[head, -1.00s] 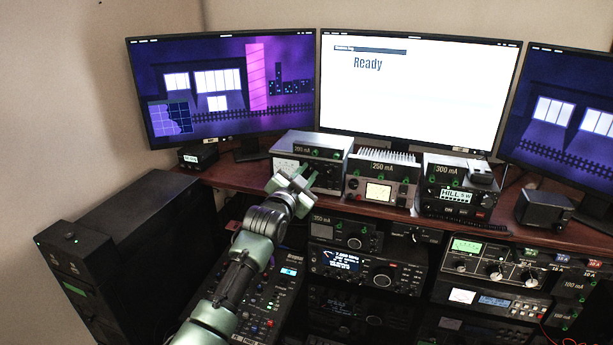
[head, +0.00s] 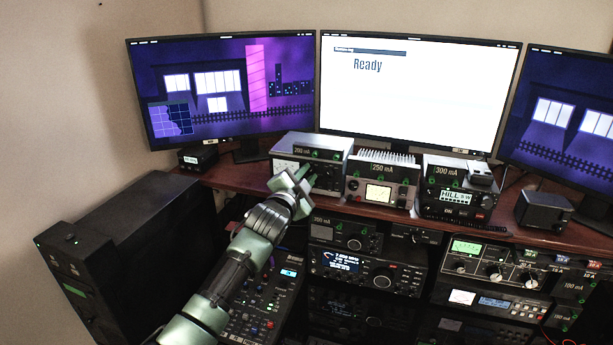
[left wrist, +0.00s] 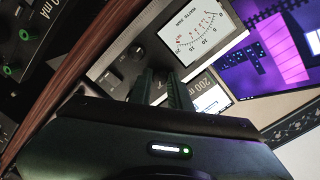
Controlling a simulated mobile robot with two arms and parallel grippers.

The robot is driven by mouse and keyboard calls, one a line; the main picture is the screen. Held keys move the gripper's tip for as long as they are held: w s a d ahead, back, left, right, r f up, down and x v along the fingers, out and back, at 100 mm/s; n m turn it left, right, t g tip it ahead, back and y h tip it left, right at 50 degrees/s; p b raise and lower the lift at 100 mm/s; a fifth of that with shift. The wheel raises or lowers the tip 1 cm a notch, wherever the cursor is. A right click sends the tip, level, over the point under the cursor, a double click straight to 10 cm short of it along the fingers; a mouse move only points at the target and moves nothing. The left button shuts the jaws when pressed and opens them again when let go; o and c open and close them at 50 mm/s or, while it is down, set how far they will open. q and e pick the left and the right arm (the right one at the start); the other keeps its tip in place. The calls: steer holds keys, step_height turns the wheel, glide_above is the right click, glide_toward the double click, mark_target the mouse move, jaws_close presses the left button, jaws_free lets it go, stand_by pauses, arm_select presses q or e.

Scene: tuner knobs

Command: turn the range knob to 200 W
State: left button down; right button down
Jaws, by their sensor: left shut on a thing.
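The meter unit (head: 283,165), a grey box labelled 200 mA, stands on the desk under the left monitor. In the left wrist view its white watts meter (left wrist: 203,35) shows at the top, with small dark knobs (left wrist: 137,52) beside it. My left gripper (head: 308,181) is at the front panel of this unit, its fingers pointing into the panel. In the left wrist view the two fingers (left wrist: 163,88) are close together, shut on the range knob, which they mostly hide. The knob's pointer and scale marks cannot be read. My right gripper is not in view.
A 250 mA unit (head: 384,170) and a 300 mA unit (head: 436,182) stand to the right on the same desk. Below are racks of radios (head: 340,262) and a mixer panel (head: 262,300). A dark cabinet (head: 130,235) stands at the left.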

arm_select(q)
steer(key=c, duration=1.3)
jaws_free()
steer(key=shift+s+a+f, duration=0.1)
steer(key=shift+s+a, duration=0.05)
steer(key=shift+s, duration=0.3)
steer(key=b+v, duration=0.1)
steer(key=v, duration=0.6)
steer(key=shift+b, duration=0.4)
